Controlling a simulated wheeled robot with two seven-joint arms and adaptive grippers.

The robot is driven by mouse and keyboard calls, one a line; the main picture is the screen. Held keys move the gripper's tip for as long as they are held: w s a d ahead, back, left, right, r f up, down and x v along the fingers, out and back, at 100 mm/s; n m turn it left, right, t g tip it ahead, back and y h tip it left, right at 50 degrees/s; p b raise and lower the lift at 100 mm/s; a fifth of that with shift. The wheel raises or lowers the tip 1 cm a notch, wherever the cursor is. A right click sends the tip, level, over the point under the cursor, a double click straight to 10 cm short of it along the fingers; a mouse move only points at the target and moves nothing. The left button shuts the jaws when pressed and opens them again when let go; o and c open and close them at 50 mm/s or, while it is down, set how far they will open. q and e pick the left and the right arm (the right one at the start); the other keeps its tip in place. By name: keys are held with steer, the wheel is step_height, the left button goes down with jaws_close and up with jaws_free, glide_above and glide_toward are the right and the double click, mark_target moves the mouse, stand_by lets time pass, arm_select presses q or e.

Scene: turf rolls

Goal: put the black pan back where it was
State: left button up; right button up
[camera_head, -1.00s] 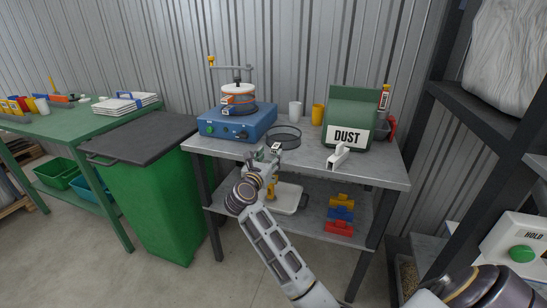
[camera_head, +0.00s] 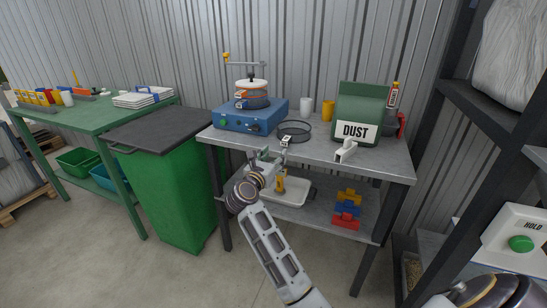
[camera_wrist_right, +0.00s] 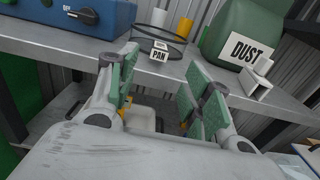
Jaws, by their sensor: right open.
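The black pan (camera_head: 294,130) is a shallow round dish on the grey bench top, near its front edge and right of the blue shaker. Its small tab labelled PAN faces the front; the pan also shows in the right wrist view (camera_wrist_right: 173,45). My right gripper (camera_head: 268,156) is open and empty just in front of the bench edge, apart from the pan. In the right wrist view its fingers (camera_wrist_right: 162,75) are spread, with the tab beyond them. My left gripper is not in view.
The blue shaker (camera_head: 245,115) carries a clamped sieve stack (camera_head: 252,94). A white cup (camera_head: 306,106), yellow cup (camera_head: 328,110), green DUST box (camera_head: 360,112) and white scoop (camera_head: 345,150) stand nearby. A green bin (camera_head: 170,195) is left of the bench (camera_head: 320,158).

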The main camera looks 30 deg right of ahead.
stand_by(0.3)
steer(key=s+a+r+n+t+y, duration=0.25)
steer(key=a+n+t+y, duration=1.05)
steer(key=n, duration=1)
steer(key=s+a+f+n+g+y, duration=0.6)
steer(key=a+f+n+g+y, duration=0.25)
steer(key=a+f+n, duration=0.4)
steer(key=s+f+n+g, duration=0.7)
steer(key=s+f+n, duration=0.3)
steer(key=f, duration=0.5)
steer(key=s+d+f+n+g+h, duration=0.1)
steer(key=s+d+f+g+h, duration=0.1)
steer(key=s, duration=0.6)
steer(key=s+d+f+n+g+h, duration=0.2)
steer(key=s+d+f+g+h, duration=0.1)
steer(key=s+d+f, duration=0.3)
step_height(320, 180, down, 2)
steer(key=shift+s+g+h, duration=0.35)
steer(key=shift+s+g, duration=0.1)
steer(key=shift+s, duration=0.7)
